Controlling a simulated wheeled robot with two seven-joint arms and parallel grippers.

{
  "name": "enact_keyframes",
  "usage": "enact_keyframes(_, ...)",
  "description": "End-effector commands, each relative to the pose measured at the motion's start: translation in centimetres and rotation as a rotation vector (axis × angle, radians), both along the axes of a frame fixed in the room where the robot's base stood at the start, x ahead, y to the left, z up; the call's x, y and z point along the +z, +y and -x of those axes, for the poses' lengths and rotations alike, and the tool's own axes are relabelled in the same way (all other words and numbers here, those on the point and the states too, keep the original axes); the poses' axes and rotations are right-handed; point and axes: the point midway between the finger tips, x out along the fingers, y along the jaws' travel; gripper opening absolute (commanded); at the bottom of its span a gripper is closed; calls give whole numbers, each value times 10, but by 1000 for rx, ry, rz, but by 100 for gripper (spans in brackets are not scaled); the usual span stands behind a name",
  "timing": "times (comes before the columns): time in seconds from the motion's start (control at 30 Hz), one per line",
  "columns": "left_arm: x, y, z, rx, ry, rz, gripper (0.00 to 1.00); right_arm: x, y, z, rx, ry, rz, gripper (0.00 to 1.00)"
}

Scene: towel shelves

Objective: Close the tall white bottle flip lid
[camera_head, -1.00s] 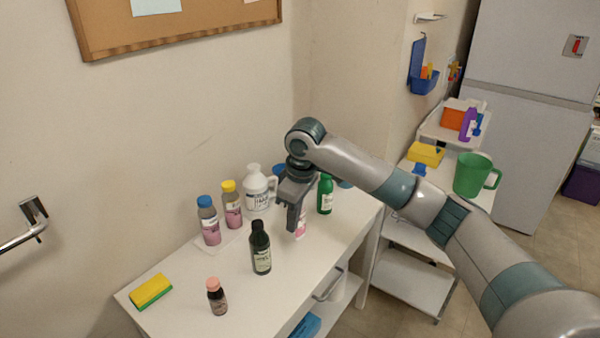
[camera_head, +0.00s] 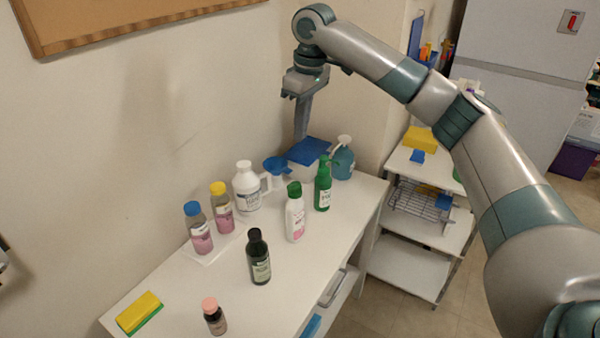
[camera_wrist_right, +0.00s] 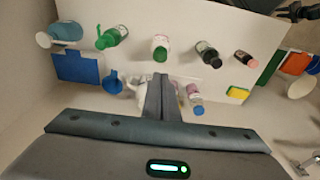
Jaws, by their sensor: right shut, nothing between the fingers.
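The tall white bottle (camera_head: 295,218) stands upright on the white table, with a pink-marked label and a green lid (camera_head: 293,188). The lid sits on its top and looks down flat; I see no raised flap. The bottle also shows from above in the right wrist view (camera_wrist_right: 160,43). My right gripper (camera_head: 301,135) is shut and empty, above the back of the table and clear of the bottle. Its joined fingers show in the right wrist view (camera_wrist_right: 160,85). My left gripper is not in view.
A green bottle (camera_head: 323,188), black bottle (camera_head: 259,258) and white jug (camera_head: 247,190) stand around the white bottle. A sponge (camera_head: 139,312) and small pink-capped bottle (camera_head: 214,318) are at front left. A shelf cart (camera_head: 408,267) stands right.

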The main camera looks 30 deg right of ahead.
Motion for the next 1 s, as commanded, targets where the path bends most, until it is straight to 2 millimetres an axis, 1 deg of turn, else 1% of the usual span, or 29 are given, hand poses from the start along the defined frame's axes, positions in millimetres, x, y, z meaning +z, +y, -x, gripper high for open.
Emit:
enact_keyframes(0.17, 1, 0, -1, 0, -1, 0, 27, -3, 1, 0, 1, 0, 0, 0)
enact_keyframes(0.37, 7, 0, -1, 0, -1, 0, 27, -16, 1, -2, 0, 2, 0, 0)
enact_keyframes(0.57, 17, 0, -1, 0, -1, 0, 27, -43, 3, -4, 0, 3, 1, 0)
enact_keyframes(0.87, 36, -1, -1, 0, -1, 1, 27, -96, 7, -10, 1, 3, 1, 0)
enact_keyframes(1.0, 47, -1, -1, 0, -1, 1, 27, -114, 3, -4, 1, 2, 1, 0)
